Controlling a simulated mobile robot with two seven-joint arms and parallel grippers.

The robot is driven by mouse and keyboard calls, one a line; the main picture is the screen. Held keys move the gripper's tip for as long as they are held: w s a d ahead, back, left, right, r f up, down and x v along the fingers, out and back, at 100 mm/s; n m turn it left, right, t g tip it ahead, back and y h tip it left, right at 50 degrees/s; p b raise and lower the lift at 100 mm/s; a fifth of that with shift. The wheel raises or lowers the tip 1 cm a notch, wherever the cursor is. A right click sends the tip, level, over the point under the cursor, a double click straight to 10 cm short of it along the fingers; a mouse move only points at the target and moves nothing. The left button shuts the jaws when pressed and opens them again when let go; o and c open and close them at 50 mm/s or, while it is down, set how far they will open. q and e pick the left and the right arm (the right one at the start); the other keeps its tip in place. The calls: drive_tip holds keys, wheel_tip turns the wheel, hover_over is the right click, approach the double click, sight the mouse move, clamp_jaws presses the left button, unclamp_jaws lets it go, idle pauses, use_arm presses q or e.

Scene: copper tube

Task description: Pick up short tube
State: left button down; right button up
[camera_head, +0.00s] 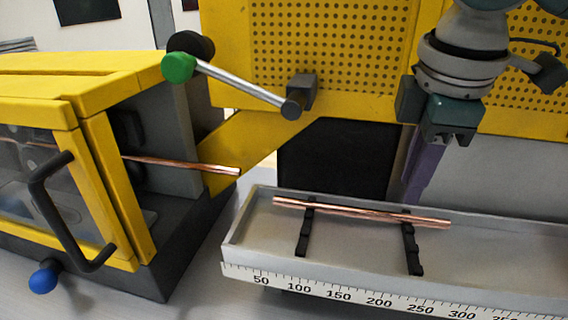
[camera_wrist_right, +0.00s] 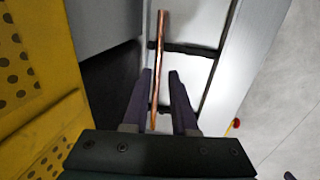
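A short copper tube (camera_head: 340,210) lies across two black notched supports in the grey tray (camera_head: 480,275). I cannot tell whether a second tube lies right against it. In the right wrist view the copper tube (camera_wrist_right: 159,45) runs up the picture and lines up with the gap between my fingers. My right gripper (camera_head: 414,192) points down at the tray's far side, its purple fingers apart and empty. The fingers also show open in the right wrist view (camera_wrist_right: 160,78). The fingertips appear above the tube, not touching it. My left gripper is not in view.
A yellow machine (camera_head: 95,90) with a clear door stands at the left; another copper tube (camera_head: 190,166) sticks out of its side. A green-knobbed lever (camera_head: 235,83) and yellow perforated panel (camera_head: 310,40) are behind the tray. A numbered scale (camera_head: 340,297) lines the tray's front.

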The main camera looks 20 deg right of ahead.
sight(396, 214)
drive_tip(key=x, duration=0.6)
drive_tip(key=shift+w+f+p, duration=0.15)
drive_tip(key=shift+p, duration=0.25)
clamp_jaws()
